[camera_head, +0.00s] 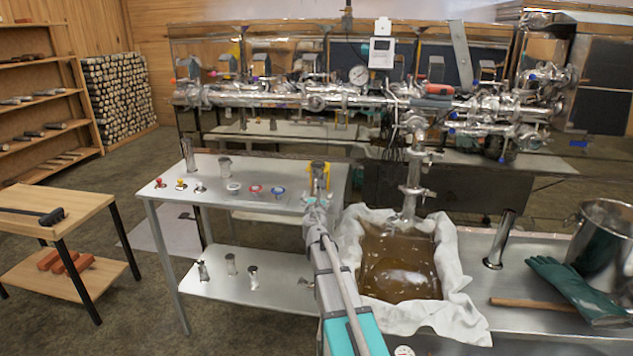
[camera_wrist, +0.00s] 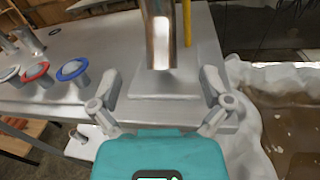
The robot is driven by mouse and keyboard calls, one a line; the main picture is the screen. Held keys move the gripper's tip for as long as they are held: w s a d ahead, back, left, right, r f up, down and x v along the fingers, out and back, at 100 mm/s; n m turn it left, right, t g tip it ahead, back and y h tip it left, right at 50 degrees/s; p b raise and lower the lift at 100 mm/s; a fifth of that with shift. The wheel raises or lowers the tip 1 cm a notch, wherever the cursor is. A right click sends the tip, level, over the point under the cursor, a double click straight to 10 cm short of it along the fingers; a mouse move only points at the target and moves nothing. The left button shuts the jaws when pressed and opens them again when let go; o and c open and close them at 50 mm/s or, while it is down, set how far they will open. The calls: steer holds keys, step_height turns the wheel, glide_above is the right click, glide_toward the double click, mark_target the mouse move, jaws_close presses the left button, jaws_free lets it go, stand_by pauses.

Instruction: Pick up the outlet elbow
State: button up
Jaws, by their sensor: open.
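A shiny metal pipe piece, which looks like the outlet elbow (camera_head: 318,172), stands at the right end of the steel side table, by a yellow support. In the wrist view the metal pipe piece (camera_wrist: 160,35) is upright at top centre, with an opening at its lower end and a yellow post just behind it. Its top is cut off there. My gripper (camera_wrist: 160,88) is open and empty, its fingers spread left and right below the pipe in the picture. In the head view my gripper (camera_head: 317,205) is just in front of the pipe; contact is not visible.
The steel side table (camera_head: 220,195) carries coloured-ring caps (camera_head: 256,190) and short tubes. A cloth-lined basin (camera_head: 455,290) of brown liquid lies right of my arm, under a vertical pipe (camera_head: 413,180). Green gloves (camera_head: 575,290) and a steel pot (camera_head: 603,235) are farther right.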

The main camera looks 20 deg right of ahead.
steer(key=shift+x, duration=2.3)
steer(key=shift+x, duration=2.6)
steer(key=shift+s, duration=0.1)
steer(key=c, duration=1.4)
steer(key=shift+o, duration=0.2)
steer(key=v, duration=1.8)
